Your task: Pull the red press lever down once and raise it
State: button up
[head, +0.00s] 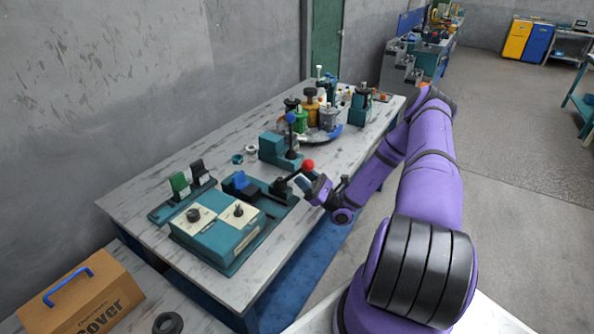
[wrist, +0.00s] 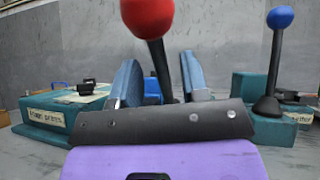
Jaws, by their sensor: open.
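The press lever has a red ball (head: 308,165) on a dark shaft, beside the teal press base (head: 268,194) on the table. In the wrist view the red ball (wrist: 147,16) is large, at the top centre, and its shaft runs down and slightly right between my two blue fingers. My gripper (wrist: 158,82) is open, with one finger on each side of the shaft; I cannot tell whether either touches it. In the head view my gripper (head: 306,186) is at the lever, just below the ball. The lower shaft is hidden behind my gripper's dark plate.
A blue-ball lever (head: 291,117) stands behind on its own teal base, to the right in the wrist view (wrist: 280,18). A teal control box (head: 216,228) with knobs sits at the front left. A round tray (head: 325,134) of parts stands farther back. A cardboard box (head: 83,291) is at lower left.

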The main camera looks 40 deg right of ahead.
jog(key=v, duration=0.7)
